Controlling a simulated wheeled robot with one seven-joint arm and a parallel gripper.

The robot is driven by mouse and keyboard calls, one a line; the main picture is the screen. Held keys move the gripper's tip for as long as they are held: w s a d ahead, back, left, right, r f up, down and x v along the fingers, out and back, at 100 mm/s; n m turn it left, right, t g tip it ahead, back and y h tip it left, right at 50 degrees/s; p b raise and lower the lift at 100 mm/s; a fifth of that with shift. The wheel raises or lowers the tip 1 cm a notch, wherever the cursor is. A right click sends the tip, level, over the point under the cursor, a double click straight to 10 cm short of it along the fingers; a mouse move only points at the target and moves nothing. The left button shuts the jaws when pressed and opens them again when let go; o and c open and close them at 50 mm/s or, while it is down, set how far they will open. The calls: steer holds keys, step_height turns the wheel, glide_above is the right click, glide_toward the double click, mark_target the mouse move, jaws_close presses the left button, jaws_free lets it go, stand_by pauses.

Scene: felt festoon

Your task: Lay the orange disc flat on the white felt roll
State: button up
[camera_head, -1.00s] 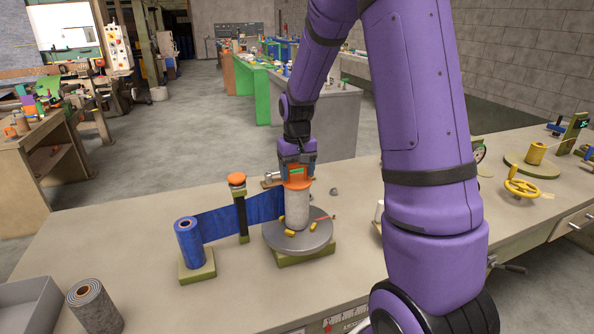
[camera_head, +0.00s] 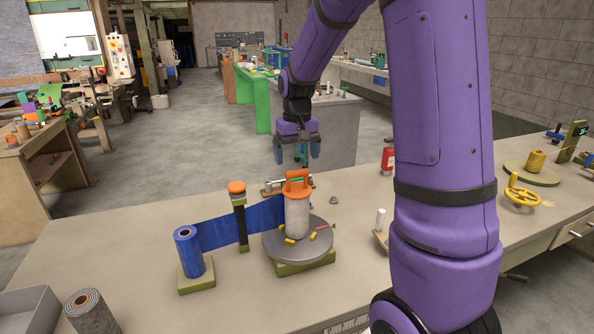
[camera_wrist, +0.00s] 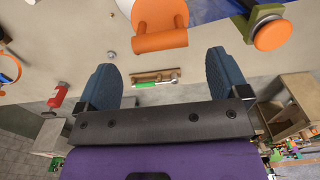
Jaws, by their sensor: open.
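The orange disc (camera_head: 296,190), with an upright handle loop, lies on top of the white felt roll (camera_head: 297,218). The roll stands upright on a round grey turntable (camera_head: 270,244). The disc looks level on the roll's top, though its exact seating is hard to tell. My gripper (camera_head: 299,155) is open and empty, above and behind the disc and clear of it. In the wrist view the orange disc (camera_wrist: 160,41) shows beyond the gap between my open fingers (camera_wrist: 165,80), and it hides the roll's top.
A blue roll (camera_head: 188,250) stands left, its blue band (camera_head: 215,228) running past a post with an orange knob (camera_head: 237,187) to the turntable. Small yellow pieces (camera_head: 313,236) lie on the turntable. A grey felt roll (camera_head: 92,312) and grey tray (camera_head: 30,308) are at front left.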

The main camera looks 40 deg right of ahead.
mark_target(296, 171)
step_height(296, 171, up, 4)
steer(key=shift+f, duration=0.2)
steer(key=shift+s+a+r, duration=0.1)
steer(key=shift+a+r, duration=0.1)
steer(key=shift+r, duration=0.35)
steer(key=s+a+r+n+t, duration=0.25)
steer(key=s+a+r, duration=0.55)
steer(key=s, duration=0.4)
steer(key=s+a+t, duration=0.1)
steer(key=s+a, duration=0.1)
steer(key=s, duration=0.5)
steer(key=s+a+t, duration=0.2)
steer(key=s, duration=0.5)
steer(key=shift+s+a+n, duration=0.15)
steer(key=shift+a+n, duration=0.2)
